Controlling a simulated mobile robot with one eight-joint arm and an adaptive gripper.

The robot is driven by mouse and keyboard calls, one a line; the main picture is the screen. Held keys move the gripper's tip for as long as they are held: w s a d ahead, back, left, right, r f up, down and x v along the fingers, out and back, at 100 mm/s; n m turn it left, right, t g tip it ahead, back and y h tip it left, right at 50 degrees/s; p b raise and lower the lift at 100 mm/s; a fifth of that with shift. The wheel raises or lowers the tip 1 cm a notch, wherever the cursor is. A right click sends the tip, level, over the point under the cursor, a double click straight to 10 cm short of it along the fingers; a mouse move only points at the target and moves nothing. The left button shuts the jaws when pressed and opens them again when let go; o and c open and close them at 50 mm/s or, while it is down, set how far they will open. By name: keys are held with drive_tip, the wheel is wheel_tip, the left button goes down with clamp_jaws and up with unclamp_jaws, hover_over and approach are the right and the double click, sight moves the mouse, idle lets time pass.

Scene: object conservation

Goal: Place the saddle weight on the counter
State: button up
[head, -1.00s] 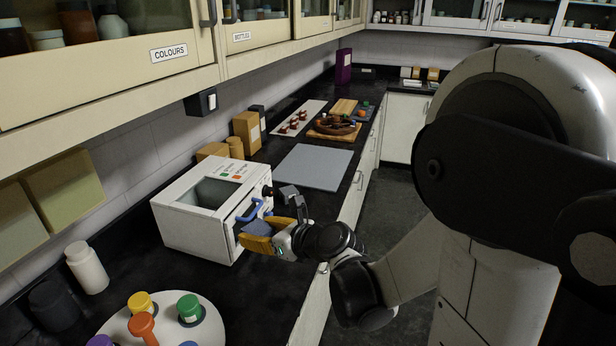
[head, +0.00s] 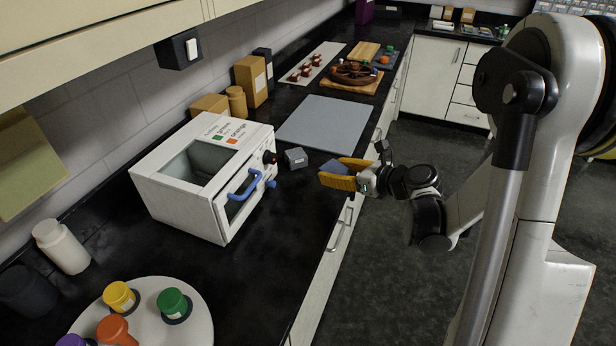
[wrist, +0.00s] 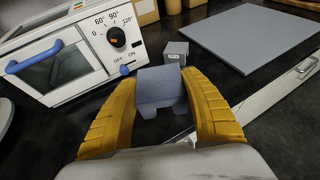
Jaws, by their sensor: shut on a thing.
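My gripper (head: 340,176), with yellow fingers, is shut on a blue-grey notched block, which looks like the saddle weight (head: 335,166). In the wrist view the saddle weight (wrist: 158,88) sits between the two fingers, with dark counter showing beyond it. The gripper is over the front edge of the black counter (head: 275,235), to the right of the white oven; the picture does not clearly show its height. A small grey labelled cube (head: 296,158) stands on the counter between the oven and my gripper, apart from the fingers.
The white oven (head: 178,205) has a blue handle (head: 243,185) and a dial on its front. A grey mat (head: 322,122) lies behind. A round white plate (head: 190,320) with coloured-topped pieces is at the lower left. Counter before the oven is clear.

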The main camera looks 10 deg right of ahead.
drive_tip(key=b, duration=0.2)
hover_over(314, 191)
wheel_tip(314, 191, down, 4)
drive_tip(key=shift+a+f, duration=0.1)
drive_tip(key=shift+f+b, duration=0.95)
drive_tip(key=shift+f, duration=0.95)
drive_tip(key=shift+f, duration=0.2)
drive_tip(key=o, duration=1.4)
drive_tip(key=shift+r, duration=0.1)
